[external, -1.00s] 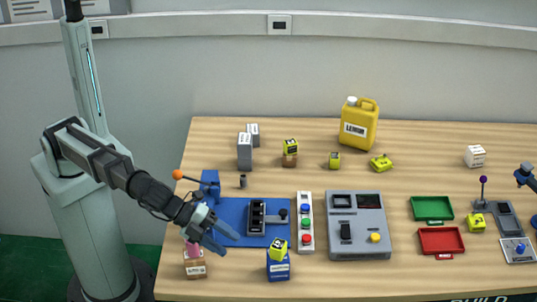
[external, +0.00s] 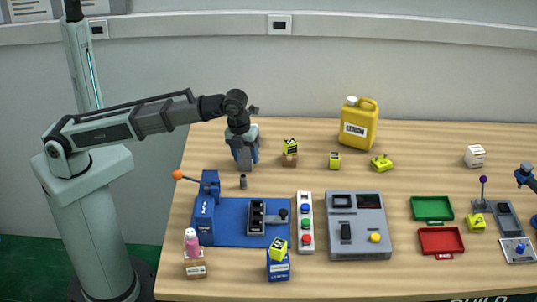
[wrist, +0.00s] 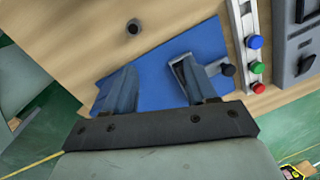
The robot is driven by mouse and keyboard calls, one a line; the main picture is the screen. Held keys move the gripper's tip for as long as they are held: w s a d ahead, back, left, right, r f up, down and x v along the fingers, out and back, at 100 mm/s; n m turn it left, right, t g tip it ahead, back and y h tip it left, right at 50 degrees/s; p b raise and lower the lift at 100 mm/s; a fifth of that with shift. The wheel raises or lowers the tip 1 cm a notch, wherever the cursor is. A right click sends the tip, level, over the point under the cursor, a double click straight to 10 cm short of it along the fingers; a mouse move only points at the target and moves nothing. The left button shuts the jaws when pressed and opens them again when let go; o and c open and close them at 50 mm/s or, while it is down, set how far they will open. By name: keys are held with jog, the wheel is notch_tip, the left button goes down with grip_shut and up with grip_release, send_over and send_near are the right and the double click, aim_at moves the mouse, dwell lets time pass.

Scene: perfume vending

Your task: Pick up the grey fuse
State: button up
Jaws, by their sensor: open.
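The grey fuse is most likely the small dark grey cylinder (external: 243,181) standing upright on the table, just behind the blue mat. In the wrist view, a small dark round piece (wrist: 133,27) on bare wood matches it, beyond my fingertips. My gripper (external: 245,162) is open and empty, pointing down above the back left of the table, behind and above the cylinder. It is apart from the cylinder. My two spread fingers (wrist: 158,72) show over the blue mat in the wrist view.
The blue mat (external: 233,234) carries a blue lever unit (external: 205,218) and a black-and-grey holder (external: 256,217). A button strip (external: 306,240) and grey console (external: 358,240) stand to the right.

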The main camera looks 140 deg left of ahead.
aim_at(243, 176)
jog(key=shift+m+g+h, duration=0.4)
jog(key=shift+h, duration=0.3)
jog(key=s+f, duration=0.1)
jog(key=f, duration=0.1)
jog(key=s+a+f, duration=0.1)
jog(key=f, duration=0.2)
jog(key=s+f, duration=0.2)
jog(key=f, duration=0.1)
jog(key=shift+a+f, duration=0.2)
jog(key=shift+a, duration=0.05)
jog(key=shift+a+f, duration=0.15)
jog(key=shift+f, duration=1.15)
jog(key=shift+a+f, duration=0.15)
jog(key=shift+f, duration=1.15)
jog(key=shift+c, duration=0.5)
grip_shut()
